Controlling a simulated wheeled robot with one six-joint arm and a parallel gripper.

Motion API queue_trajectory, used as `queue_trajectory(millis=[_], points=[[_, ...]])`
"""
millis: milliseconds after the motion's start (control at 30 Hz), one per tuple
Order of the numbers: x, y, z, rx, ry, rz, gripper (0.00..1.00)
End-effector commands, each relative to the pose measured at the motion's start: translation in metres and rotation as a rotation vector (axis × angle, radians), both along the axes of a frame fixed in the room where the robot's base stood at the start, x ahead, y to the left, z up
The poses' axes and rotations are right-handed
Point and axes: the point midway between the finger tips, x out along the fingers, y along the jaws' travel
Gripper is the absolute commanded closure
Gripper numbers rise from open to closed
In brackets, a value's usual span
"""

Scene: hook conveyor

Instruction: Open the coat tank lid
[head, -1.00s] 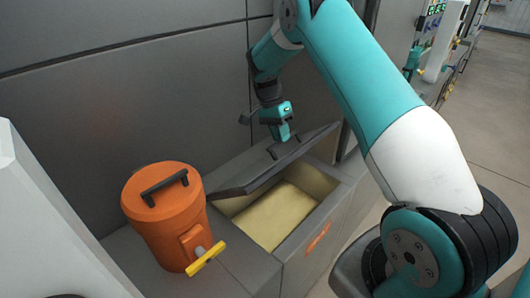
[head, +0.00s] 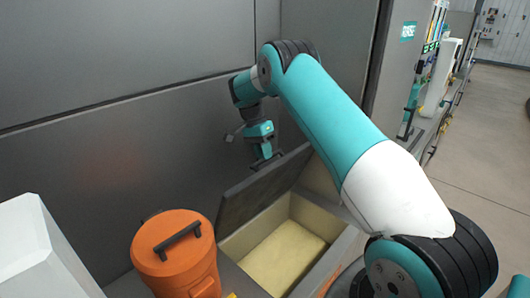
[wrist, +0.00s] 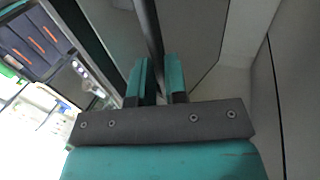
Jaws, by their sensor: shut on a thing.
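The coat tank (head: 334,262) is a grey box against the wall with a pale yellow inside. Its dark grey lid (head: 240,197) is tilted steeply up along the wall side, so the inside shows. My gripper (head: 267,162) is at the lid's raised upper edge, shut on the dark lid handle (head: 275,158). In the wrist view my gripper's teal fingers (wrist: 159,80) stand on either side of a dark bar (wrist: 149,35), the handle. The fingertips' exact contact is hard to see in the head view.
An orange drum (head: 178,262) with a black top handle stands left of the tank. A white block (head: 45,250) is at the lower left. The grey wall (head: 130,110) rises close behind the lid. Open floor (head: 485,180) lies to the right.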

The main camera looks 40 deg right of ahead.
Motion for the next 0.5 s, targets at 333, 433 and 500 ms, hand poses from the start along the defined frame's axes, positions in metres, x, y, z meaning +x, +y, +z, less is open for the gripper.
queue_trajectory(millis=[333, 433, 500], points=[[-0.0025, 0.0044, -0.0211, -0.002, 0.018, 0.014, 0.61], [-0.0025, 0.0042, -0.0205, -0.002, 0.018, 0.014, 0.59], [-0.0024, 0.0041, -0.0201, -0.001, 0.017, 0.014, 0.6]])
